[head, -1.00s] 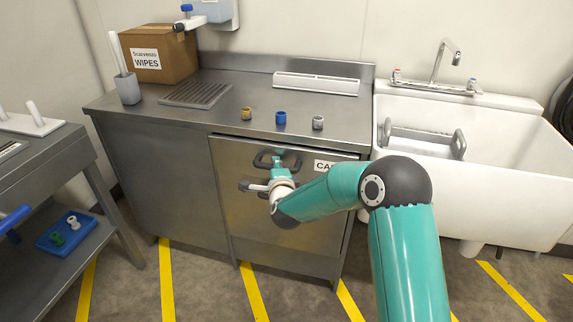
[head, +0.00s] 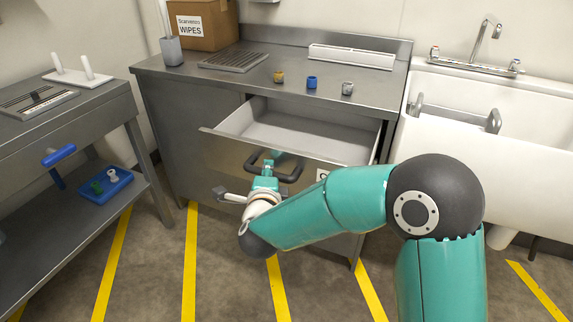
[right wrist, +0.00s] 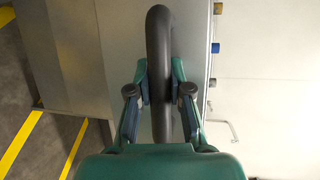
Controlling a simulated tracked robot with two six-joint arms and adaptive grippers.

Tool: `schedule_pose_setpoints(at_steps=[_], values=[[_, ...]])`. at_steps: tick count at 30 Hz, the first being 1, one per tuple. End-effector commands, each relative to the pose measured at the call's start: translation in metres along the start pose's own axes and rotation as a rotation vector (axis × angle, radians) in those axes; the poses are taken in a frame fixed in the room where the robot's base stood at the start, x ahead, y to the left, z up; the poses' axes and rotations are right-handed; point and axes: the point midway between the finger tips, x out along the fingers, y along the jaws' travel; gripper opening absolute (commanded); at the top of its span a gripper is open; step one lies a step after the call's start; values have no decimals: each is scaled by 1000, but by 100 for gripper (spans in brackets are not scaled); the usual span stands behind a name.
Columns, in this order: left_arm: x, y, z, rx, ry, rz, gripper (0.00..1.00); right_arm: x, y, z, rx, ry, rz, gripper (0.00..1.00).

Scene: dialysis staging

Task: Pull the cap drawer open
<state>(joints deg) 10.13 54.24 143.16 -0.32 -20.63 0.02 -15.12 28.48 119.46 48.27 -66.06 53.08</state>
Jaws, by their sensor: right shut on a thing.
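The cap drawer (head: 303,142) stands open out of the steel cabinet, and its grey inside looks empty where I can see it. Its front panel (head: 222,150) carries a dark bar handle (head: 289,177) and a white label partly hidden by my right arm. My right gripper (head: 267,168) is at the handle. In the right wrist view, the fingers of my right gripper (right wrist: 160,98) are shut on the dark handle (right wrist: 159,50), one on each side. My left gripper is not in view.
A tan cap (head: 279,77), a blue cap (head: 312,82) and a grey cap (head: 347,88) stand on the counter above the drawer. A white sink (head: 540,130) is at right. A steel cart (head: 100,110) with a blue tray (head: 107,186) stands at left.

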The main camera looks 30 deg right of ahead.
Motion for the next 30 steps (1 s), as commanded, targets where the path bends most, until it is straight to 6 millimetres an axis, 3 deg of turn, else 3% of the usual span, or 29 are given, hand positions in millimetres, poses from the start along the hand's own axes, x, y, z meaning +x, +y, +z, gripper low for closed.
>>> schedule_pose_setpoints(at_steps=[1,6,18,19,23,30], values=[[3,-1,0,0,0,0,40,-6,3,8,-5,-21,1,0],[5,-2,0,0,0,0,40,-15,4,7,-3,-12,1,0],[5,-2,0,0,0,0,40,-16,3,2,-1,1,1,0],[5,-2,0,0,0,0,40,-16,3,2,-1,2,1,24],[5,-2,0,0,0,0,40,-16,3,1,0,4,0,45],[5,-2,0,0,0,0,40,-16,3,0,1,8,0,45]])
